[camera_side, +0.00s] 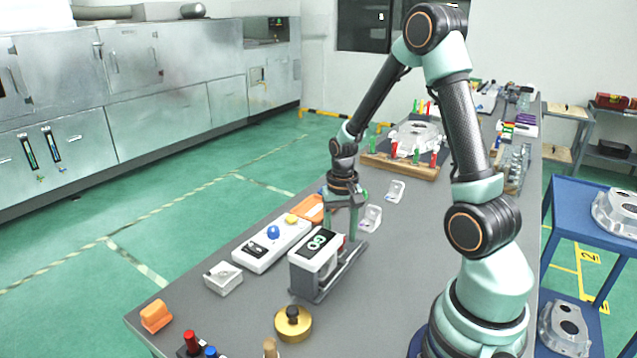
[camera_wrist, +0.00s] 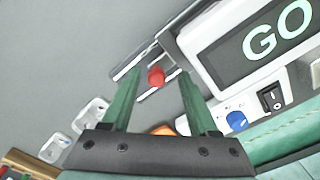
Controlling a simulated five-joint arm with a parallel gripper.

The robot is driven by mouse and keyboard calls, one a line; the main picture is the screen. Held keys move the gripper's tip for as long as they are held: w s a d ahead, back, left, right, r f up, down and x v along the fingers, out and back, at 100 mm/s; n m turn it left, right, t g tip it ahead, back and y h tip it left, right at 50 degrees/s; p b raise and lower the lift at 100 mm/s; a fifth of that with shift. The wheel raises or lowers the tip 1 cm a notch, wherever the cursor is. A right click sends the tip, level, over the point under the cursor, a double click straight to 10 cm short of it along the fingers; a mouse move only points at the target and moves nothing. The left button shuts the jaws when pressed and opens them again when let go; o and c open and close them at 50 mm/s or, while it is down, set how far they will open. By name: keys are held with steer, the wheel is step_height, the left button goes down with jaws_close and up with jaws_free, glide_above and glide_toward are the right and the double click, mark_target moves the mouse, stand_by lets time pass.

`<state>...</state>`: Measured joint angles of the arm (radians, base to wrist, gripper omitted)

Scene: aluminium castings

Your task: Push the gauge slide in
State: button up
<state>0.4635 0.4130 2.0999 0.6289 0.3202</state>
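The gauge (camera_side: 317,262) is a grey-and-white box on the bench with a dark display; in the wrist view its display (camera_wrist: 264,43) reads GO. Its slide rails (camera_side: 347,267) stick out on the box's right side, and they show in the wrist view (camera_wrist: 128,73) too. A red knob (camera_wrist: 156,77) sits at the slide. My gripper (camera_wrist: 158,74) is open, with green fingers either side of the knob and a visible gap to each. In the side view my gripper (camera_side: 343,232) points down over the slide beside the box; the fingertips partly hide the knob.
Bench right of the rails is clear.

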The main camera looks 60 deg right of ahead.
step_height(320, 180, up, 12)
stand_by(0.6)
steer(key=s+a+r+n+t, duration=0.2)
steer(key=a+r+n, duration=0.2)
steer(key=a, duration=0.4)
steer(key=s+a+r+n+t, duration=0.2)
steer(key=a+r+n+t, duration=0.1)
steer(key=a, duration=0.5)
steer(key=shift+r+n+t, duration=0.3)
steer(key=shift+r+n, duration=0.4)
steer(key=shift+n, duration=0.3)
steer(key=shift+a, duration=0.1)
